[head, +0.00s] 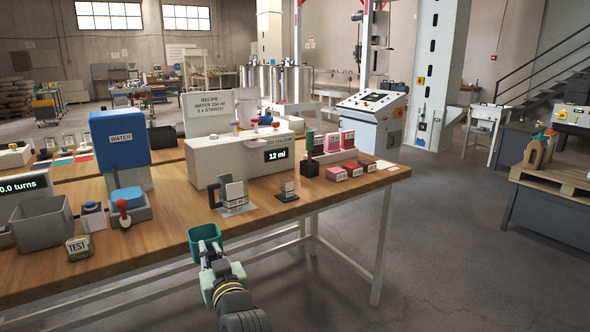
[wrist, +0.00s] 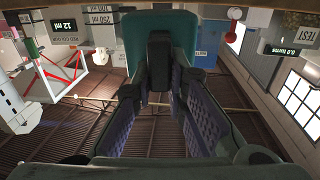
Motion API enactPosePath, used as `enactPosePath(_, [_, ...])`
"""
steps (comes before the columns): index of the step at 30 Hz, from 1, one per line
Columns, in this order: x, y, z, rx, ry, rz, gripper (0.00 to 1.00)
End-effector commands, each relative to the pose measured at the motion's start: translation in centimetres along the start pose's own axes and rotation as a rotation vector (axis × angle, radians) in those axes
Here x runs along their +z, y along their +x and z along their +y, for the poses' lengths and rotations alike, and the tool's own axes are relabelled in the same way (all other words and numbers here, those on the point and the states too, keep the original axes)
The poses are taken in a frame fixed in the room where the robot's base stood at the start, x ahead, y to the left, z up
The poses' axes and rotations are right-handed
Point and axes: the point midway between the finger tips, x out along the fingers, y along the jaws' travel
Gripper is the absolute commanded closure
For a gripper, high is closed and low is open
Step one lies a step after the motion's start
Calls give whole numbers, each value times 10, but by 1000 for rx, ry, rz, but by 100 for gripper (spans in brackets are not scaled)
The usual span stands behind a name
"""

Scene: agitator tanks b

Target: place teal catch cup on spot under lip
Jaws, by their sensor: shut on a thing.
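The teal catch cup (head: 206,234) is at the front edge of the wooden table in the head view, and fills the top middle of the wrist view (wrist: 150,42). My gripper (head: 208,254) is shut on it from the front. In the wrist view my gripper's two fingers (wrist: 161,75) close in on the cup. The cup looks upright, and its height over the table is hard to tell. A metal jug-like vessel (head: 236,194) stands on a flat plate behind and right of the cup. I cannot tell for sure which lip or spot the task means.
The table (head: 165,232) holds a blue water tank (head: 119,140), a red-knobbed device (head: 124,209), a grey bin (head: 40,224), a TEST block (head: 78,248), a white dosing unit with a 12 ml display (head: 225,160) and small coloured boxes (head: 338,174). Bare wood lies left of the vessel.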

Motion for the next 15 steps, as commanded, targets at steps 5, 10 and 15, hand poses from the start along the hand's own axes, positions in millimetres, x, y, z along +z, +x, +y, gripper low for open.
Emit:
enactPosePath(5, [74, -20, 23, 73, 0, -14, 100])
enactPosePath(10, [155, -44, 50, 161, 1, -20, 100])
enactPosePath(15, [248, -71, 82, 264, 1, -19, 100])
